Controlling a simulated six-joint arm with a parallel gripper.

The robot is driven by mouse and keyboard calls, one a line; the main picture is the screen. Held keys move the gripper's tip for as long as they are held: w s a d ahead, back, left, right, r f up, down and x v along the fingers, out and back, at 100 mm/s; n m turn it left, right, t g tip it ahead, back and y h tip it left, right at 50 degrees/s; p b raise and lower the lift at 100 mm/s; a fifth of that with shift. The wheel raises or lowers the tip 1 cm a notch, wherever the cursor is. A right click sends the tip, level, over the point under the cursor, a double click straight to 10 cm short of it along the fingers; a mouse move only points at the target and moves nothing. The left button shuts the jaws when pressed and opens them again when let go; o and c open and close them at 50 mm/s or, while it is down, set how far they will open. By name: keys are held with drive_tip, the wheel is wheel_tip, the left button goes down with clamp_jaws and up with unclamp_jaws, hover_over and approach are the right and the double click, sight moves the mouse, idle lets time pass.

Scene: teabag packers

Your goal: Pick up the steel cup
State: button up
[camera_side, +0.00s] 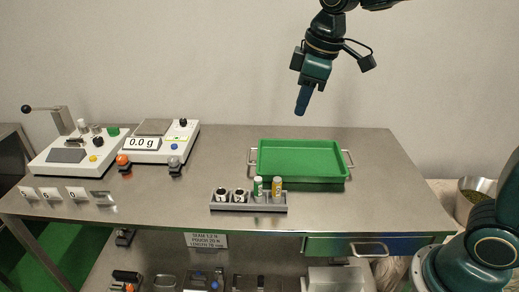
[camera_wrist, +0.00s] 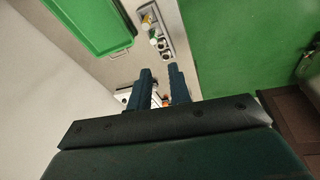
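My gripper (camera_side: 301,112) hangs in the air above the back of the table, pointing down, well clear of everything. In the wrist view my gripper (camera_wrist: 160,69) shows two dark blue fingers apart with nothing between them. A grey rack (camera_side: 265,208) stands near the table's front edge, below and left of my gripper. Two small round metal-rimmed cups, the left cup (camera_side: 221,196) and the right cup (camera_side: 239,196), sit in its left part; I cannot tell for sure which thing is the steel cup. A green-topped vial (camera_side: 258,186) and a yellow-topped vial (camera_side: 277,186) stand beside them.
A green tray (camera_side: 300,181) with metal handles lies on the table (camera_side: 375,195) below my gripper. A scale (camera_side: 158,150) reading 0.0 g and a lever device (camera_side: 72,160) stand at left. A steel bowl (camera_side: 480,187) holding green material is at far right. Table between scale and tray is clear.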

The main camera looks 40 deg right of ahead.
drive_tip(key=w+a+f+n+g, duration=0.1)
drive_tip(key=w+a+f+n, duration=0.15)
drive_tip(key=w, duration=0.25)
drive_tip(key=w+a+f+n, duration=0.1)
drive_tip(key=w+f, duration=0.3)
drive_tip(key=w, duration=0.2)
drive_tip(key=n+g, duration=0.2)
drive_tip(key=n, duration=0.3)
hover_over(222, 192)
drive_tip(key=s+a, duration=0.2)
drive_tip(key=s, duration=0.1)
wheel_tip(222, 192, down, 13)
drive_tip(key=shift+d, duration=0.25)
drive_tip(key=shift+m, duration=0.25)
wheel_tip(222, 192, down, 8)
drive_tip(key=shift+f, duration=0.2)
drive_tip(key=shift+f, duration=0.1)
drive_tip(key=shift+a+f, duration=0.1)
drive_tip(key=shift+f, duration=2.4)
